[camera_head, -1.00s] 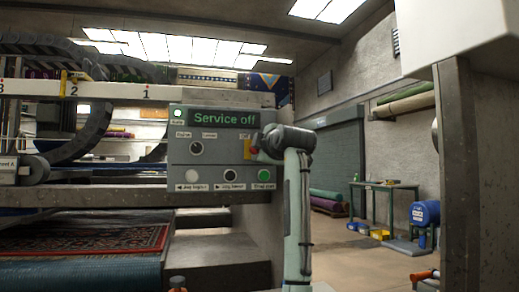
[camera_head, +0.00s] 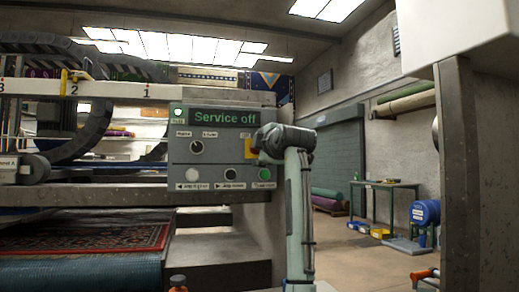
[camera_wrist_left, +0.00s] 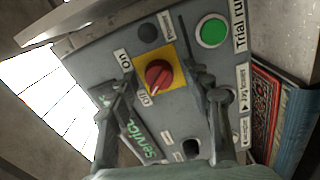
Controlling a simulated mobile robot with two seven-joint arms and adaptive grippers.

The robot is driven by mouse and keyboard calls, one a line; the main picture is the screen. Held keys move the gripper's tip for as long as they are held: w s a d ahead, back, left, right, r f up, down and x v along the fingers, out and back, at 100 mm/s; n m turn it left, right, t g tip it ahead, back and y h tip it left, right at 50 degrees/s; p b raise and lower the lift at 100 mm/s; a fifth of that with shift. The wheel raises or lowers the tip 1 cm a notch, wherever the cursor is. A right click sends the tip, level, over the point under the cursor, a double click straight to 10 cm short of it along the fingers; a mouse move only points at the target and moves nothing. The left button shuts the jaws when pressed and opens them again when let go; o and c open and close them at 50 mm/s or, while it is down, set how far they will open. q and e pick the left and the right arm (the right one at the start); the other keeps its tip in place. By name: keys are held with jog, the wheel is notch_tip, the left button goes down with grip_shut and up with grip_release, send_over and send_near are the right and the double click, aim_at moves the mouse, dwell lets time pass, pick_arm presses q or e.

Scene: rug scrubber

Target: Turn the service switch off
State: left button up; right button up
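The service switch is a red knob on a yellow plate (camera_wrist_left: 158,74) on the grey control panel (camera_head: 210,158). In the left wrist view its white mark points toward the "Off" label, away from "On". The green panel display (camera_head: 224,118) reads "Service off". My left gripper (camera_wrist_left: 165,92) is open, its two fingers apart on either side of the knob in that view, with no clear contact. In the head view my left gripper (camera_head: 262,148) is at the panel's right edge and hides most of the knob. My right gripper is in neither view.
The panel also carries a green trial run button (camera_wrist_left: 212,32), a white button (camera_head: 192,174) and a black button (camera_head: 230,173). A red patterned rug (camera_head: 90,237) lies at lower left. A green table (camera_head: 385,186) and blue drum (camera_head: 424,213) stand right, beyond open floor.

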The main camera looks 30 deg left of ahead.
pick_arm(q)
jog(key=v, duration=1.2)
dwell(0.4)
